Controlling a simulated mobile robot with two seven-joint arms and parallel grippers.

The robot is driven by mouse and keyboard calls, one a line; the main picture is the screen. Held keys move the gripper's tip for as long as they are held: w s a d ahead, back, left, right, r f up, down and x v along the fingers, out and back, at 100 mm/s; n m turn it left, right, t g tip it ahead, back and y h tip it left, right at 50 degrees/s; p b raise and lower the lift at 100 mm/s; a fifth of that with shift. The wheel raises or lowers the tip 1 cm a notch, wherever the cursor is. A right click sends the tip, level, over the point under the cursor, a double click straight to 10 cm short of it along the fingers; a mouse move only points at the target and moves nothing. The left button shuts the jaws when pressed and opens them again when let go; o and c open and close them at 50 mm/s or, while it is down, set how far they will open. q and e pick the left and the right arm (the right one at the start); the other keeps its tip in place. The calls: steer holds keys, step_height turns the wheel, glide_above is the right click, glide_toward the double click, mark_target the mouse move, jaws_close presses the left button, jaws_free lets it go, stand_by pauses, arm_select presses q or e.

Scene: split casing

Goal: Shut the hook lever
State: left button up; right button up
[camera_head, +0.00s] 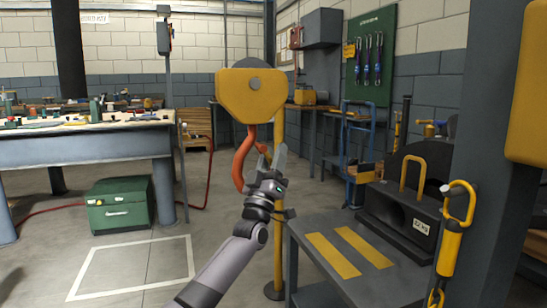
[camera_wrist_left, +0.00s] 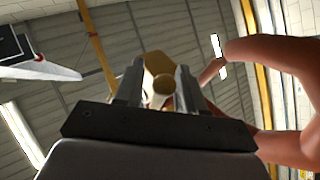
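A large orange-red hook (camera_head: 243,160) hangs under a yellow hoist block (camera_head: 250,97). My left gripper (camera_head: 272,150) is raised just to the right of the hook, below the block. In the left wrist view the orange hook (camera_wrist_left: 285,65) curves in large from the right, beside my fingers. The two fingers of my left gripper (camera_wrist_left: 158,88) stand apart there, with a yellow shape with a round end (camera_wrist_left: 160,83) showing between them. I cannot tell whether they touch it. The hook's lever is not clearly distinguishable. My right gripper is not in view.
A grey table (camera_head: 300,232) with yellow stripes stands at the right, bearing a dark casing (camera_head: 400,215). A yellow snap hook (camera_head: 458,205) hangs at the near right. A workbench (camera_head: 90,150) and green toolbox (camera_head: 120,205) are at left. The floor between is clear.

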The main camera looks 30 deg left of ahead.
arm_select(q)
steer(key=shift+s+f, duration=0.1)
steer(key=shift+s+f, duration=0.15)
steer(key=p+v, duration=0.2)
steer(key=v, duration=0.4)
steer(key=shift+s+f, duration=0.15)
steer(key=shift+f, duration=0.05)
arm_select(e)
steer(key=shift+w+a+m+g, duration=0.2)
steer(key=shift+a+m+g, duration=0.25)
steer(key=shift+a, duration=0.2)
